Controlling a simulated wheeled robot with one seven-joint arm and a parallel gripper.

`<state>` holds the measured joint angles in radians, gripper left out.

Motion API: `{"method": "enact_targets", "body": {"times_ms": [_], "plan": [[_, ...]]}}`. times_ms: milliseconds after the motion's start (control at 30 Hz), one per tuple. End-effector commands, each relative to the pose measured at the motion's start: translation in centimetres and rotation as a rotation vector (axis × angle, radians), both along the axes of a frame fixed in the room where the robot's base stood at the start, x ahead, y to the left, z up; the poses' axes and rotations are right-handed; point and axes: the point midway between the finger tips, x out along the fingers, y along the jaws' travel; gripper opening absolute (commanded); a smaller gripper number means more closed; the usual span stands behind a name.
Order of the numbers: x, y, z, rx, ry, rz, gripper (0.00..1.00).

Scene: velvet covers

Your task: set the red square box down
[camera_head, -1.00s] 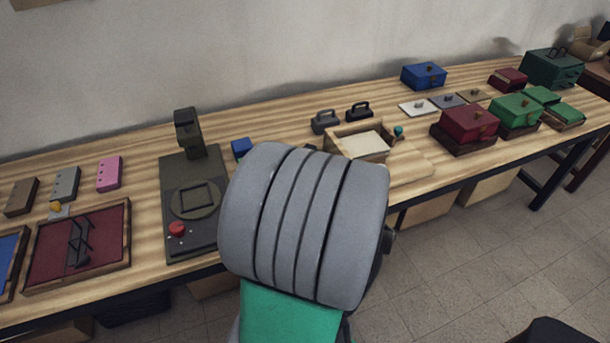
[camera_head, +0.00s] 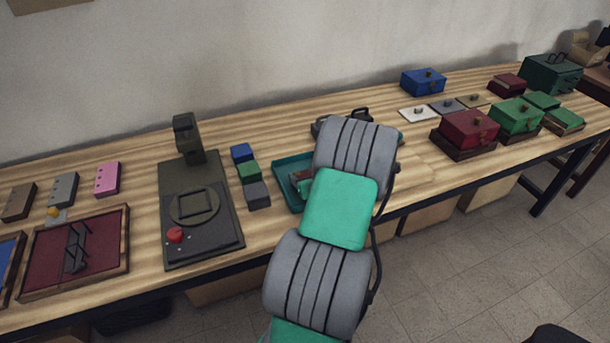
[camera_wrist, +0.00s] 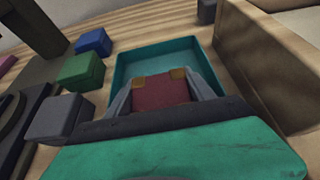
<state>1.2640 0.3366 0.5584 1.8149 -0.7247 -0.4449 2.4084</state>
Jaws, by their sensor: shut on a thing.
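The red square box (camera_wrist: 162,92) is between the two fingers of my gripper (camera_wrist: 165,95) in the wrist view, with two brownish-yellow patches along its far edge. My gripper is shut on it. The box is over or in a teal tray (camera_wrist: 140,58); I cannot tell whether it touches the tray's bottom. In the head view a small part of the red box (camera_head: 301,176) shows at the teal tray (camera_head: 281,185), and my arm hides the rest.
Blue (camera_wrist: 94,41), green (camera_wrist: 81,70) and grey (camera_wrist: 60,118) blocks stand left of the tray. A wooden box (camera_wrist: 262,62) stands close on its right. A dark machine with a red button (camera_head: 175,235) is further left.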

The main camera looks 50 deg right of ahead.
Motion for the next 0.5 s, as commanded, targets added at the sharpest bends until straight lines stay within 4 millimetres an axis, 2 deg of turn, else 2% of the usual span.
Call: {"method": "enact_targets", "body": {"times_ms": [200,233,500], "plan": [[0.00,0.01,-0.43,0.000,0.000,0.000,0.17],[-0.01,0.01,-0.33,0.001,0.001,0.000,0.64],[0.00,0.03,-0.28,0.001,0.001,0.000,0.83]]}}
